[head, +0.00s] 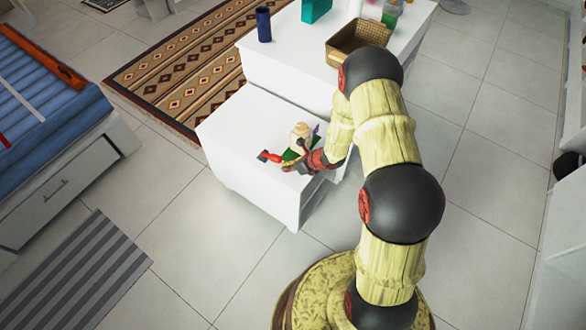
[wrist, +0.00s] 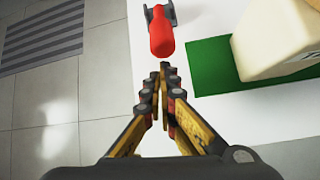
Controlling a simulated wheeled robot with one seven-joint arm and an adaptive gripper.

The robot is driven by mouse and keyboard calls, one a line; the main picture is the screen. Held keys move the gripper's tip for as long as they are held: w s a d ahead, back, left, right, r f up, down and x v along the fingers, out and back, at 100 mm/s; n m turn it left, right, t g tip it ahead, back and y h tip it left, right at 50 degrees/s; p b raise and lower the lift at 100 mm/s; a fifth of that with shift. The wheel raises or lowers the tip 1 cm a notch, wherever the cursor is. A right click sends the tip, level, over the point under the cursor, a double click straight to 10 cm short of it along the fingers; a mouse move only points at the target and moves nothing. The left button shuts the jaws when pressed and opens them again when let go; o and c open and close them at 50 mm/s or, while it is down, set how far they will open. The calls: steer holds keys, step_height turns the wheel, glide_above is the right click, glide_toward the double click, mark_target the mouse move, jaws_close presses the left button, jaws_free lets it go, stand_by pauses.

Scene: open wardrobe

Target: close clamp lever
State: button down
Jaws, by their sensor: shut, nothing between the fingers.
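The clamp lever has a red handle (wrist: 161,32) at the top middle of the wrist view, with a grey metal bracket (wrist: 172,12) behind it. In the head view the red handle (head: 276,158) lies low near the front of the white cabinet top. My gripper (wrist: 164,68) is shut and empty, its fingertips just short of the red handle's near end. A small gap seems to show between them. In the head view my gripper (head: 288,167) is beside the clamp, at the cabinet's front edge. The clamp's lower parts are hard to make out.
A green pad (wrist: 207,66) with a beige block-like object (wrist: 272,38) stands right of the lever. The white cabinet top (head: 235,128) is clear to the left. A wicker basket (head: 345,50) and dark blue cylinder (head: 263,24) stand on the white surface behind.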

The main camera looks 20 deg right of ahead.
steer(key=shift+w+a+f, duration=0.3)
steer(key=shift+w+f, duration=0.05)
steer(key=shift+f, duration=0.15)
steer(key=shift+r, duration=0.1)
steer(key=shift+r+g+p, duration=0.3)
steer(key=shift+p, duration=0.65)
